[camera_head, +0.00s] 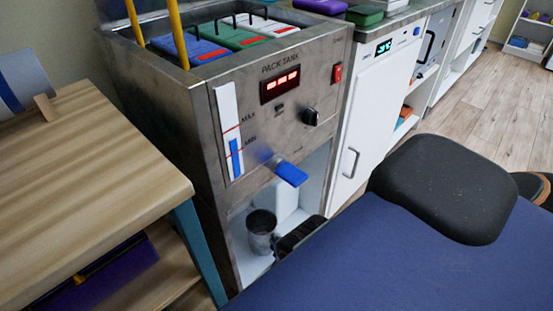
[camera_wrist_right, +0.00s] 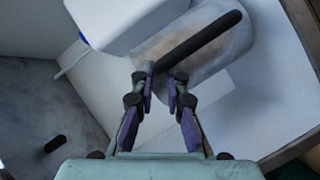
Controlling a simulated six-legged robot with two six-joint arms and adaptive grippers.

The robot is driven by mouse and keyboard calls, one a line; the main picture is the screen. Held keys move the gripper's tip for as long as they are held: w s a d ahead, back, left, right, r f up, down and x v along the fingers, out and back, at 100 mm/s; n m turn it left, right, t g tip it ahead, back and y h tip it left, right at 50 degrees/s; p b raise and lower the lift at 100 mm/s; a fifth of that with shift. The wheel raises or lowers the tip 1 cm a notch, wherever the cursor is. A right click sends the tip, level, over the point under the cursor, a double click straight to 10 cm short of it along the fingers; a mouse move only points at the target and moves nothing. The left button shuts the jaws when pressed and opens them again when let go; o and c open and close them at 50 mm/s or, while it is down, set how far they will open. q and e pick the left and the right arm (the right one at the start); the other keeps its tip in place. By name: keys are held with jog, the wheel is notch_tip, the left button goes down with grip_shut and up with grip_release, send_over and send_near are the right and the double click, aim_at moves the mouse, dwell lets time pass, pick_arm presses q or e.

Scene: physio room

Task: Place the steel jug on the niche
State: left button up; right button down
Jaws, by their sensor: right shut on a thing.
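The steel jug (camera_head: 261,230) is a grey metal vessel, upright inside the niche (camera_head: 246,272) at the bottom of the pack tank. I cannot tell whether its base touches the niche floor. My right gripper (camera_head: 297,236) reaches in from the right at the jug's side, partly hidden by the blue couch. In the right wrist view the fingers (camera_wrist_right: 160,77) are shut on the jug's black handle (camera_wrist_right: 200,40), with the jug's body (camera_wrist_right: 222,48) beyond it. My left gripper is not in view.
The pack tank (camera_head: 255,110) has a blue tap lever (camera_head: 291,174) above the niche. A white block (camera_head: 285,197) stands behind the jug. A wooden table (camera_head: 85,165) is at left. The blue couch (camera_head: 400,265) with a black headrest (camera_head: 445,188) fills the front right.

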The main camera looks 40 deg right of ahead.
jog(key=shift+f+b, duration=0.4)
jog(key=shift+f, duration=0.45)
jog(key=shift+f, duration=0.15)
jog(key=c, duration=1.4)
grip_release()
jog(key=shift+o, duration=0.2)
jog(key=p+v, duration=0.4)
jog(key=v, duration=0.8)
